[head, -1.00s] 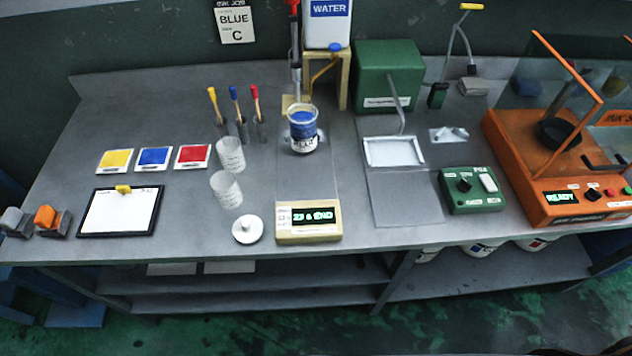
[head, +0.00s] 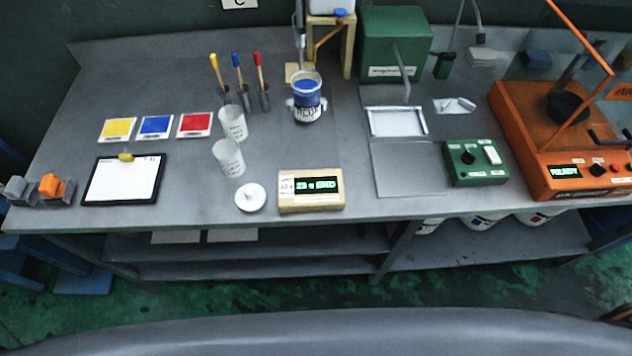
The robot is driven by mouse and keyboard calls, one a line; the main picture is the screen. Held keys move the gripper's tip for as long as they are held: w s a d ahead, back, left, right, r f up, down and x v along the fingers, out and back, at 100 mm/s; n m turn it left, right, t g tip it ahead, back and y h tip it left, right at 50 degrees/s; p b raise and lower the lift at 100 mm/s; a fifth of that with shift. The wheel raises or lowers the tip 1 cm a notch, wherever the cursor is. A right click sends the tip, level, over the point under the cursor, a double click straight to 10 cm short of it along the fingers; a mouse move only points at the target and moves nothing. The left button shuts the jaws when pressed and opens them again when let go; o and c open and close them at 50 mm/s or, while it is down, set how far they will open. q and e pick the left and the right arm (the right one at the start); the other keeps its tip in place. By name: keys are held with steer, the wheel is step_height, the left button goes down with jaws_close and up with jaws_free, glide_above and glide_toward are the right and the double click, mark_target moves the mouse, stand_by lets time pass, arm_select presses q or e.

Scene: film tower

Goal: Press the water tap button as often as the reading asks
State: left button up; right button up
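The white water tank (head: 328,6) stands on a wooden stand (head: 347,45) at the back and is cut off by the top edge. A small blue part (head: 341,13) at its lower front looks like the tap button. A yellow tap pipe (head: 325,40) bends down below it. A jar of blue ink (head: 307,100) stands upright in front of the stand. The wooden display box (head: 312,205) at the bench's front edge has a lit screen (head: 318,186); its green characters look like "23", a small sign and "END". Neither gripper is in view.
A green control box (head: 475,175) and an orange machine (head: 540,140) reading "READY" stand right. Bare bench lies between.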

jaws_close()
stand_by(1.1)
